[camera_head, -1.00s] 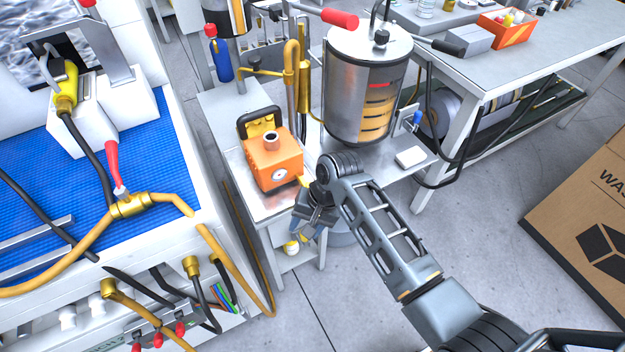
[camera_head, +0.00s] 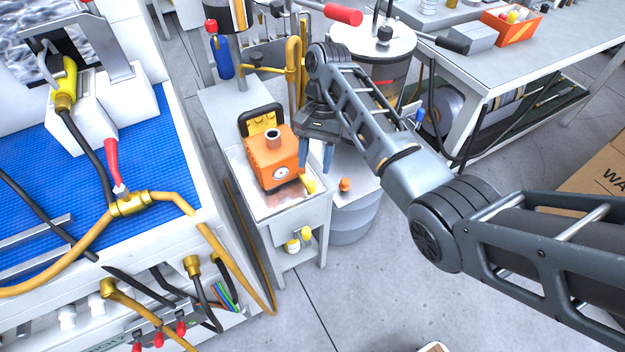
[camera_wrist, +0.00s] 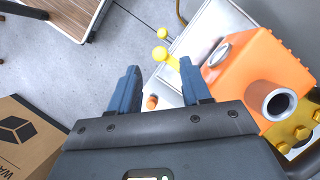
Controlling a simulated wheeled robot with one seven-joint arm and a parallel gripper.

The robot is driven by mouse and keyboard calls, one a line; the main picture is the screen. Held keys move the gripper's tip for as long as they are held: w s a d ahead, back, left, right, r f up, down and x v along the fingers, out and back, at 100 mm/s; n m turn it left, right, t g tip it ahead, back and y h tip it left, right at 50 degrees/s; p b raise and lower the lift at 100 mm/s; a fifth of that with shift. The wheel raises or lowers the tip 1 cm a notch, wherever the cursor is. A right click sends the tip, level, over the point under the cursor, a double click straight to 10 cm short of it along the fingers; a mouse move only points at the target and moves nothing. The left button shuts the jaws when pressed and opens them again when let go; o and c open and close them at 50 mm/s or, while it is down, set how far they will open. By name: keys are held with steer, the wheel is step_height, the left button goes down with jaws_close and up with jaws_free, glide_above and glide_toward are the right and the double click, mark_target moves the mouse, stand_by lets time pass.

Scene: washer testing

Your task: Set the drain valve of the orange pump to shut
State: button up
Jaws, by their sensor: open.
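The orange pump (camera_head: 272,160) stands on a metal tray on a small white stand. It fills the right of the wrist view (camera_wrist: 255,75), with its gauge and dark-holed pipe showing. A yellow valve handle (camera_head: 309,184), apparently the drain valve, sticks out low at the pump's front right corner. It also shows in the wrist view (camera_wrist: 161,54), its knob pointing away from the pump. My gripper (camera_head: 315,170) is open and empty, fingers pointing down, just right of the pump and above the handle. In the wrist view the handle appears beyond and between the fingertips (camera_wrist: 160,70), apart from them.
A small orange knob (camera_head: 345,184) sits right of the stand, above a grey drum (camera_head: 350,222). A steel tank (camera_head: 372,45) stands behind my arm.

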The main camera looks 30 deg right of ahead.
mark_target(312, 182)
steer(key=x, duration=0.5)
steer(key=shift+f, duration=0.2)
steer(key=shift+c, duration=0.3)
jaws_close()
